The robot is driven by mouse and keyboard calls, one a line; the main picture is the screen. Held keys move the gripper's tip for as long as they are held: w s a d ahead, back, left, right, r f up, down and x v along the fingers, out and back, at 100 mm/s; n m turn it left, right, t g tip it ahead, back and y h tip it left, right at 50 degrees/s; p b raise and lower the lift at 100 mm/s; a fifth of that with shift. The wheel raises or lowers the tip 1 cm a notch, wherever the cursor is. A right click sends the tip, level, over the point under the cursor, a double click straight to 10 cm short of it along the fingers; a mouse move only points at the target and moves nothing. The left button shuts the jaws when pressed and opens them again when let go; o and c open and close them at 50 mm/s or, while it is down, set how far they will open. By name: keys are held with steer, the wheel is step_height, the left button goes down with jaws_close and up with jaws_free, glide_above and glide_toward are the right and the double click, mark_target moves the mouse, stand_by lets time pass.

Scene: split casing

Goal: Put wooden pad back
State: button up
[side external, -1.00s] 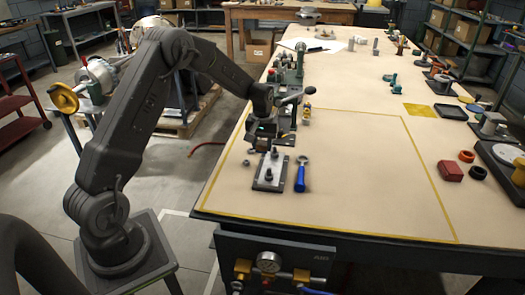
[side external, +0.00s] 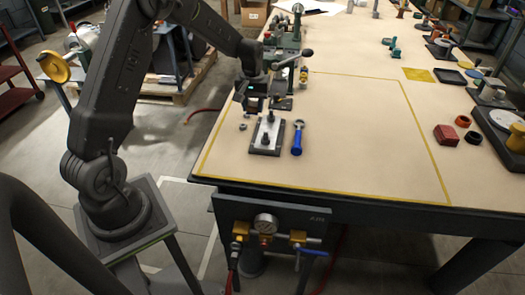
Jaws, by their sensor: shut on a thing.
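My gripper (side external: 254,111) points down beside the green machine at the left edge of the bench, just behind a grey plate with two dark posts (side external: 267,137). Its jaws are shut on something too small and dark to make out. I cannot clearly pick out the wooden pad; it may be the thing in my jaws. Whether my fingertips touch anything below them is too small to tell.
A blue-handled wrench (side external: 297,138) lies right of the plate, and a small nut (side external: 243,127) lies left of it. The green machine (side external: 285,62) with a lever stands behind my gripper.

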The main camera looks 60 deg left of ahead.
steer(key=s+d, duration=0.3)
steer(key=s, duration=0.9)
glide_above(260, 169)
step_height(260, 169, down, 7)
steer(key=shift+r, duration=0.15)
steer(key=shift+f, duration=2.05)
steer(key=shift+f, duration=0.15)
steer(key=o, duration=1)
steer(key=shift+c, duration=0.2)
